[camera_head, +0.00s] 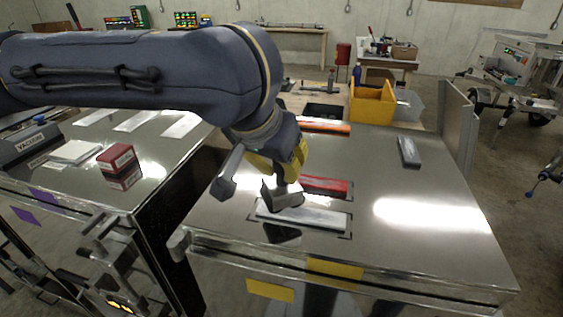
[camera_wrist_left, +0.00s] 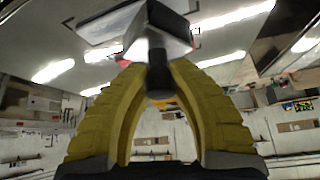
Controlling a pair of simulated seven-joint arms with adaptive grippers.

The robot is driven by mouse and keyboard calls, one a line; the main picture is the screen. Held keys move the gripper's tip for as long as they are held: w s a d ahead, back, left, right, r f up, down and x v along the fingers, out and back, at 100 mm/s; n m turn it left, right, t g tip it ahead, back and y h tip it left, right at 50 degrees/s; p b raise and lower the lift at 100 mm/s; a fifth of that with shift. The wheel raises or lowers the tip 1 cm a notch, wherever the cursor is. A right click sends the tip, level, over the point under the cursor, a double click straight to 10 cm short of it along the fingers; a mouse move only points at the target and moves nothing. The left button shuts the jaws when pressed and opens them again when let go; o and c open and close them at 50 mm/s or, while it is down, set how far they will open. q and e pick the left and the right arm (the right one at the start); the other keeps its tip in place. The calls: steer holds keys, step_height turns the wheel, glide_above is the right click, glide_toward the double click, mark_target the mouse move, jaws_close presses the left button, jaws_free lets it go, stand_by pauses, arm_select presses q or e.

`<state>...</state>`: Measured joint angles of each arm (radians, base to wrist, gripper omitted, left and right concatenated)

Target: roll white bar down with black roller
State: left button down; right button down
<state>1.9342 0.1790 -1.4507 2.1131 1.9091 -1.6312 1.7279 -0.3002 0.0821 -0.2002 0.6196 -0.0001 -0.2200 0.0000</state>
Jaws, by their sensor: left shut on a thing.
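My left gripper (camera_head: 287,172) has yellow fingers and reaches down over the trailer's metal top (camera_head: 380,245). It is shut on the handle of the black roller (camera_head: 283,196), and the fingers also show around that handle in the left wrist view (camera_wrist_left: 158,72). The roller's dark head (camera_wrist_left: 157,40) points away from the fingers. The white bar (camera_head: 320,218) lies flat near the front of the metal top, in a dark-cornered outline. The roller is over the left part of the bar; I cannot tell whether they touch. My right gripper is not in view.
A red bar (camera_head: 326,186) lies just behind the white bar, and an orange bar (camera_head: 325,127) farther back. A grey block (camera_head: 409,152) lies at the right. A yellow bin (camera_head: 371,103) stands behind. A red box (camera_head: 117,157) sits on the left trailer. The right front surface is clear.

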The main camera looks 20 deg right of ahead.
arm_select(q)
steer(key=shift+f, duration=1.05)
stand_by(0.7)
steer(key=shift+s+d, duration=0.55)
steer(key=shift+d, duration=0.35)
steer(key=shift+s+d, duration=0.45)
steer(key=shift+d, duration=0.3)
steer(key=shift+s+d+f, duration=0.1)
steer(key=shift+s+d, duration=0.55)
steer(key=shift+d, duration=0.35)
steer(key=shift+s+d+f, duration=0.1)
steer(key=shift+s+d, duration=0.5)
steer(key=shift+d, duration=0.4)
steer(key=shift+s+d+r, duration=0.1)
steer(key=shift+s+d, duration=0.3)
steer(key=shift+d, duration=0.25)
steer(key=shift+s+d+r, duration=0.1)
steer(key=shift+s+d, duration=0.25)
steer(key=shift+d, duration=0.3)
steer(key=shift+w+a+r, duration=0.1)
steer(key=shift+a, duration=0.05)
